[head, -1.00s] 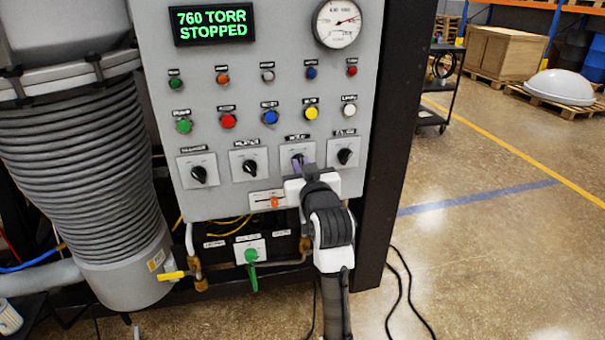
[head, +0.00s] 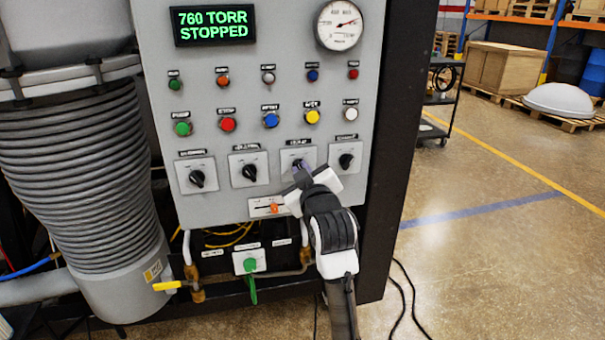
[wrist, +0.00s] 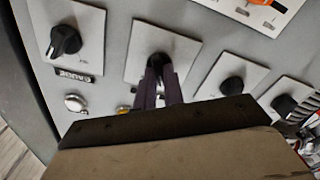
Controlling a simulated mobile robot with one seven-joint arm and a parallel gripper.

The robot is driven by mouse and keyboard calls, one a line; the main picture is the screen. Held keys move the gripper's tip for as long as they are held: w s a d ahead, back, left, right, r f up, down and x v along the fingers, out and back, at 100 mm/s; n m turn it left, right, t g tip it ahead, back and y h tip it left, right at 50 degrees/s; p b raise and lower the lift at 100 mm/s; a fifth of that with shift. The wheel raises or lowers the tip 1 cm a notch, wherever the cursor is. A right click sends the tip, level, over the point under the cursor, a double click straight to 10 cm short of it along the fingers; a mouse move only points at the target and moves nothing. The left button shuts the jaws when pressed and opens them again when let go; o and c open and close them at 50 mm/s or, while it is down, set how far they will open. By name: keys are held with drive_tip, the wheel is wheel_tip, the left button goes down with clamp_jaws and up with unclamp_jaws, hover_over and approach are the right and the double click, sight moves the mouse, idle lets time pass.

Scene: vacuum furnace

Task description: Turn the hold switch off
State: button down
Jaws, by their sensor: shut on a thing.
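The switch in my gripper is the third rotary knob from the left in the lower row of the panel, on a square pale plate (head: 290,156); its label is too blurred to read, so I take it for the hold switch. My gripper (head: 299,167) reaches up to it from below, tilted. In the wrist view the two dark fingers (wrist: 160,85) are shut on its black knob (wrist: 158,62). The fingers partly hide the knob, so I cannot tell its exact angle.
Black knobs stand on both sides: one at left (head: 249,172) and the gauge knob (head: 345,160) at right, also in the wrist view (wrist: 64,41). Below are an orange slider (head: 273,208) and a green-handled valve (head: 250,266). Coloured buttons sit above. Open floor lies right.

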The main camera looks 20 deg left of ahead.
drive_tip(key=c, duration=1.5)
unclamp_jaws()
drive_tip(key=shift+s, duration=0.1)
drive_tip(key=b+v, duration=0.3)
drive_tip(key=v, duration=1)
drive_tip(key=shift+s+d, duration=0.25)
